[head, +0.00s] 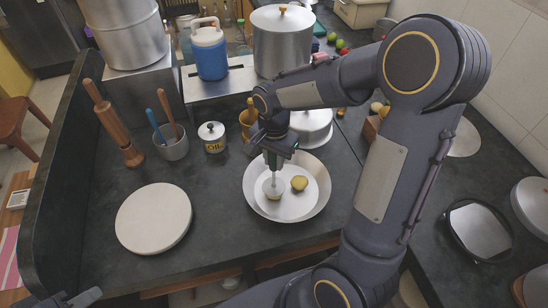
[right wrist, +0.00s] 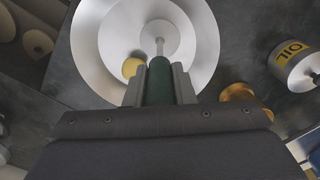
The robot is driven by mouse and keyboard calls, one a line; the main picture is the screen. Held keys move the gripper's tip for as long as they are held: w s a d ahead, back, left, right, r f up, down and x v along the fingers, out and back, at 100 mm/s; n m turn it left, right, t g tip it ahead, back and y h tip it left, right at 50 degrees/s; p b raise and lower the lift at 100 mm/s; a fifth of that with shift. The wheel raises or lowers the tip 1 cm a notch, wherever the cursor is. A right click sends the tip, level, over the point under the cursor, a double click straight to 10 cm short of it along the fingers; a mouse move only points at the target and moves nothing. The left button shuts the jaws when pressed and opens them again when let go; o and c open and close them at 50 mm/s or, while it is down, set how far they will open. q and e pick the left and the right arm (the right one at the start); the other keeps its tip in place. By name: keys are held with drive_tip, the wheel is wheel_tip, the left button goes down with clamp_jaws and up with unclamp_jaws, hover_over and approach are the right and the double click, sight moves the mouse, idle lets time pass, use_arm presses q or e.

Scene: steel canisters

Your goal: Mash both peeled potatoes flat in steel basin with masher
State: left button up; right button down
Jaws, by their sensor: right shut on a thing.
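The steel basin (head: 318,205) stands on the dark counter, with a pale round bottom. One yellowish peeled potato (head: 299,183) lies in it, uncovered and rounded; it also shows in the right wrist view (right wrist: 132,67). The other potato (head: 274,196) is at the left of the basin bottom, partly hidden under the masher. My right gripper (head: 277,150) is shut on the masher's green handle (right wrist: 159,80), above the basin. The masher's round plate (right wrist: 168,42) faces down over the second potato; contact is unclear. A piece of my left gripper (head: 84,298) shows at the bottom left edge; its jaws cannot be judged.
A round pale board (head: 154,218) lies left of the basin. Counter between board and basin is clear.

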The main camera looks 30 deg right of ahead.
drive_tip(key=shift+f+b, duration=0.35)
drive_tip(key=shift+f, duration=0.1)
idle(0.3)
drive_tip(key=shift+r+p, duration=0.75)
drive_tip(key=shift+r, duration=0.2)
drive_tip(key=shift+f, duration=0.2)
drive_tip(key=shift+f+b, duration=0.8)
drive_tip(key=shift+b, duration=0.05)
drive_tip(key=shift+f+b, duration=0.35)
drive_tip(key=shift+f, duration=0.05)
drive_tip(key=shift+r+p, duration=0.7)
drive_tip(key=shift+r, duration=0.2)
drive_tip(key=shift+f, duration=0.15)
